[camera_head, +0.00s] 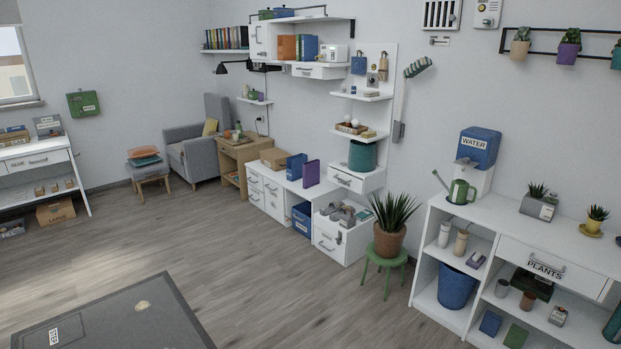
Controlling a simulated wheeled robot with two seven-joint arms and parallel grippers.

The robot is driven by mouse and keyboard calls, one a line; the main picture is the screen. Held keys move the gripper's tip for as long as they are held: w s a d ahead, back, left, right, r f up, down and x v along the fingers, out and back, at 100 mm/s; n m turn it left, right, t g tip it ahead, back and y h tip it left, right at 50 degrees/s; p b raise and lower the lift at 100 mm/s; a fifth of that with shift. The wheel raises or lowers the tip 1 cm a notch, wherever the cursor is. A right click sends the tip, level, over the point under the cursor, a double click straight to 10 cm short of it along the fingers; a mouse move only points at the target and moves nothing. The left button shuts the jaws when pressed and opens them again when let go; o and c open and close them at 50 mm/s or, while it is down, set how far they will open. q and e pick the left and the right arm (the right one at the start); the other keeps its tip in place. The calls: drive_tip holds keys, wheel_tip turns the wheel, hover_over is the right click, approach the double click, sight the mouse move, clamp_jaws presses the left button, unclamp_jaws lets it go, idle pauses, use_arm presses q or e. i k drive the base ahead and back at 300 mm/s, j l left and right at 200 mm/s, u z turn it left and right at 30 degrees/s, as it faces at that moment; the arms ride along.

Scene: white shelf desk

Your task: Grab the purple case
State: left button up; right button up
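A purple case (311,173) stands upright on the low white shelf desk (331,196) against the back wall. It is right of a blue box (295,167) and left of the desk's taller shelf part. It is small and far off in this view. Neither of my grippers is in view.
A potted plant on a green stool (386,250) stands right of the desk. A white shelf unit (428,250) fills the right side. A grey armchair (196,150) and wooden side table (238,152) stand left of the desk. The wooden floor (230,255) before the desk is clear.

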sight(310, 169)
drive_tip(key=i, duration=0.85)
drive_tip(key=i+u, duration=0.25)
drive_tip(key=i, duration=0.4)
drive_tip(key=i+u, duration=0.2)
drive_tip(key=i, duration=0.45)
drive_tip(key=i+l+u, duration=0.25)
drive_tip(key=i, duration=0.35)
drive_tip(key=i+j, duration=0.15)
drive_tip(key=i, duration=0.7)
drive_tip(key=i+j+u, duration=0.1)
drive_tip(key=i, duration=0.75)
drive_tip(key=i+l+z, duration=0.1)
drive_tip(key=i+z, duration=0.75)
drive_tip(key=i+j+z, duration=0.2)
drive_tip(key=z, duration=0.2)
drive_tip(key=i+j+z, duration=0.4)
drive_tip(key=i+l, duration=0.05)
drive_tip(key=i, duration=0.05)
